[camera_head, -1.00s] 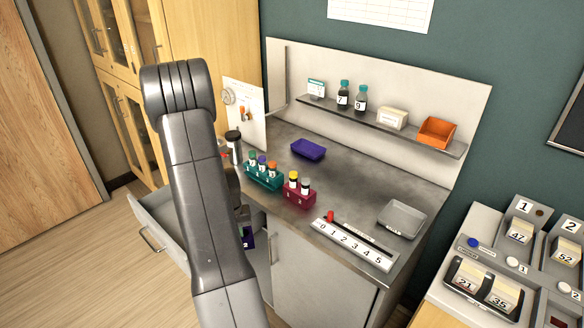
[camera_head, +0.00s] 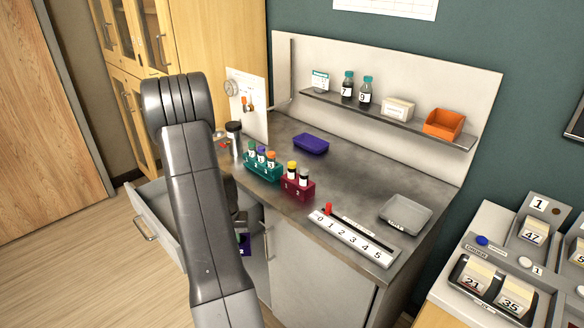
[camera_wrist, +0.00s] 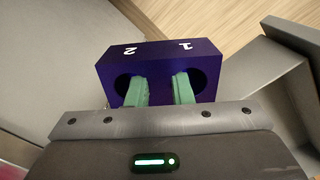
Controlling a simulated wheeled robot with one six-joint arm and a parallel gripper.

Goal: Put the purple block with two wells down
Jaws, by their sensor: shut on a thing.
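The purple block (camera_wrist: 160,58) is in the wrist view, with two dark round wells and the white marks 2 and 1 upside down. My gripper (camera_wrist: 160,88) is shut on it; its green fingers reach into the inner sides of the two wells, with the block's middle part between them. In the head view a small part of the purple block (camera_head: 244,244) shows beside my arm, below worktop height in front of the cabinet. My arm hides the rest of it and most of the gripper. I cannot tell whether anything touches its underside.
An open drawer (camera_head: 157,232) juts out left of my arm. The worktop holds a teal rack (camera_head: 263,171), a maroon rack (camera_head: 296,186), a purple tray (camera_head: 310,145), a numbered strip (camera_head: 350,240) and a grey tray (camera_head: 405,214). Bare worktop lies between them.

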